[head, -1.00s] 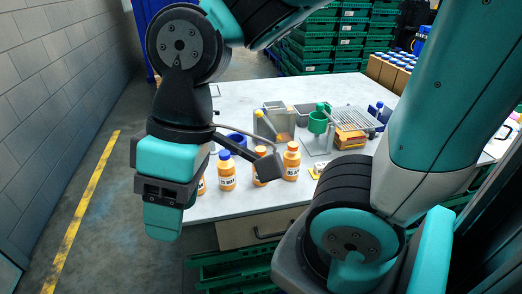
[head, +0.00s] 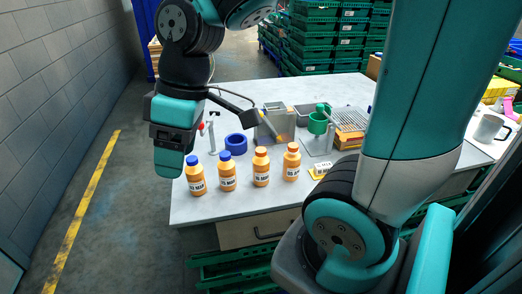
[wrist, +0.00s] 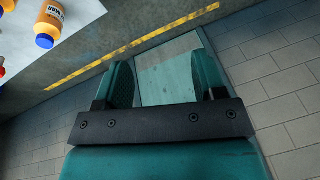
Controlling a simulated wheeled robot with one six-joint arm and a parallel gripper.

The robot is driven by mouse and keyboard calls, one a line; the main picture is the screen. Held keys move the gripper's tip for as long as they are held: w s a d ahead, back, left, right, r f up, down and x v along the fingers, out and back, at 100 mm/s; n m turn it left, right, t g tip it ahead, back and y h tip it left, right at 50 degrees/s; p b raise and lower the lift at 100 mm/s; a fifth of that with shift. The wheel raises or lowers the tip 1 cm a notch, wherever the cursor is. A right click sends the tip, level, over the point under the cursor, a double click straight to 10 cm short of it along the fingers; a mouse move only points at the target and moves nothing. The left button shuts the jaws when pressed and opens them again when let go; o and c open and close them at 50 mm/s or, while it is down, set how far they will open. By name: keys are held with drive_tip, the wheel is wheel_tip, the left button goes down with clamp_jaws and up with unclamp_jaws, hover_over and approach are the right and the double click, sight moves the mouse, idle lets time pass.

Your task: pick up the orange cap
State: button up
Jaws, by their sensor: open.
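Two bottles of orange liquid stand upright on the table with orange caps: one cap (head: 261,151) is on the middle bottle (head: 261,173), another cap (head: 293,147) on the bottle (head: 291,167) to its right. Which one the task means, I cannot tell. My gripper (head: 169,162) hangs at the table's left edge, left of the bottles. No orange cap shows in the wrist view.
Two blue-capped bottles (head: 196,179) (head: 227,171) stand between my gripper and the orange caps. A blue tape roll (head: 236,145), a green funnel-like holder (head: 318,122) and a wire rack (head: 358,118) are behind. The table front (head: 240,208) is clear.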

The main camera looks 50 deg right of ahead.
drive_tip(key=w+d+h, duration=0.1)
drive_tip(key=w+d, duration=0.2)
drive_tip(key=d, duration=0.4)
drive_tip(key=w+d, duration=0.4)
drive_tip(key=d, duration=0.3)
drive_tip(key=n+p, duration=0.2)
drive_tip(key=p, duration=0.3)
hover_over(261, 149)
drive_tip(key=shift+h, duration=0.4)
drive_tip(key=f, duration=1.2)
drive_tip(key=shift+d+f, duration=0.3)
drive_tip(key=shift+d, duration=0.1)
drive_tip(key=f, duration=0.1)
drive_tip(key=f+p, duration=0.1)
drive_tip(key=f, duration=0.1)
drive_tip(key=f+p, duration=0.1)
drive_tip(key=f, duration=0.1)
drive_tip(key=shift+s+a, duration=0.2)
drive_tip(key=shift+a, duration=0.15)
drive_tip(key=shift+f, duration=0.6)
drive_tip(key=c, duration=1)
